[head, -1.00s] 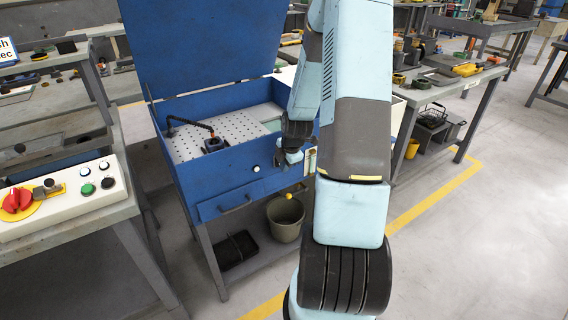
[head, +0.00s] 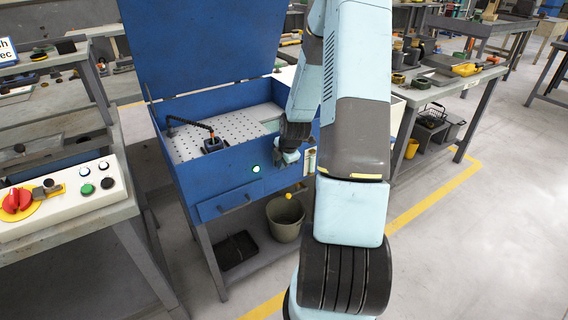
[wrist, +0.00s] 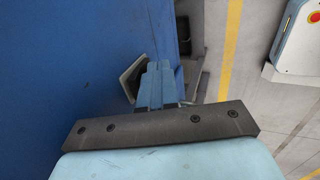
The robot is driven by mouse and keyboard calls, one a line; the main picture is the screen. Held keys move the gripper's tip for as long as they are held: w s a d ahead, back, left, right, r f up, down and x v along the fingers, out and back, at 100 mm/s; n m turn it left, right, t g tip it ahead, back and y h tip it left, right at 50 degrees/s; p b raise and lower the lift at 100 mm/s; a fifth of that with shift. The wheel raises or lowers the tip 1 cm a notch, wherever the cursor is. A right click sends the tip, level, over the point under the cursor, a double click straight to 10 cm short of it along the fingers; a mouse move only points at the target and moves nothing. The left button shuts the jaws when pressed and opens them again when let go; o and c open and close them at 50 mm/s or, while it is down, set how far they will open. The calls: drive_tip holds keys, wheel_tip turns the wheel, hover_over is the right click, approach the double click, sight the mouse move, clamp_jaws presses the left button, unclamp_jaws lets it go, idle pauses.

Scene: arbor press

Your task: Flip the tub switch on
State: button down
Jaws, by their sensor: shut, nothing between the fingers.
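The blue tub (head: 235,176) stands in the middle of the head view with its lid raised. A small round lamp (head: 256,169) on its front glows green. My gripper (head: 280,164) is shut and empty at the tub's front, right of the lamp. In the wrist view, the closed fingers (wrist: 158,68) are beside a pale-edged plate (wrist: 134,77) on the blue wall (wrist: 90,60). This looks like the switch plate. I cannot tell whether the fingers touch it. The switch lever itself is hidden behind the fingers.
Inside the tub are a perforated tray (head: 188,143) and a black hose (head: 188,122). A bucket (head: 286,222) and a dark tray (head: 238,250) are on the shelf below. A bench with a control box (head: 75,195) stands left. The floor at right is clear.

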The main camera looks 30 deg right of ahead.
drive_tip(key=shift+r, duration=0.1)
drive_tip(key=shift+r, duration=0.7)
drive_tip(key=shift+s, duration=0.1)
drive_tip(key=s+r, duration=0.7)
drive_tip(key=s, duration=0.2)
drive_tip(key=shift+s+d+r, duration=0.15)
drive_tip(key=shift+s+r, duration=0.05)
drive_tip(key=shift+r, duration=0.05)
idle(0.6)
